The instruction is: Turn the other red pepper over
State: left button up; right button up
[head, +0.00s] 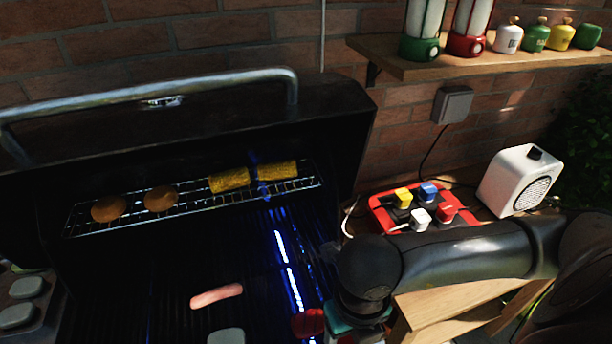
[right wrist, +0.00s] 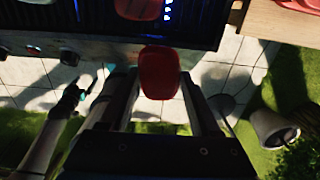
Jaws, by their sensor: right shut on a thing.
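My right gripper (right wrist: 160,88) is shut on a red pepper (right wrist: 158,70), which sits between its two fingertips. Another red pepper (right wrist: 138,9) lies on the grill grate at the top of the right wrist view, partly cut off. In the head view one red piece (head: 308,323) shows at the bottom beside my right wrist; I cannot tell which pepper it is. My right arm hides the right gripper's fingers there. What looks like my left gripper (right wrist: 74,97) shows small and dark at the left of the right wrist view; its jaws are unclear.
A sausage (head: 216,296) lies on the grate, with a pale grey-green piece (head: 226,337) near it. Buns (head: 109,209) and corn (head: 229,180) sit on the upper rack (head: 190,219).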

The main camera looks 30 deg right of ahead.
jog(key=n, duration=0.1)
jog(key=w+n, duration=0.1)
jog(key=n, duration=0.1)
jog(key=w+n+b, duration=0.1)
jog(key=shift+w+a+n, duration=0.1)
jog(key=shift+a+n, duration=0.2)
jog(key=w+n, duration=0.1)
jog(key=n, duration=0.2)
jog(key=w+n+b, duration=0.1)
jog(key=n, duration=0.2)
jog(key=w+a+r+n, duration=0.1)
jog(key=n, duration=0.2)
jog(key=shift+w+b, duration=0.35)
jog(key=shift+w, duration=0.05)
jog(key=w+a+r+n+b, duration=0.1)
jog(key=w+r+n+b, duration=0.1)
jog(key=n, duration=1)
jog(key=w+a+r+n+b, duration=0.1)
jog(key=w+r+n, duration=0.3)
jog(key=n, duration=0.9)
jog(key=shift+w+a+r+b, duration=0.3)
jog(key=shift+w+b, duration=0.3)
jog(key=shift+w, duration=0.15)
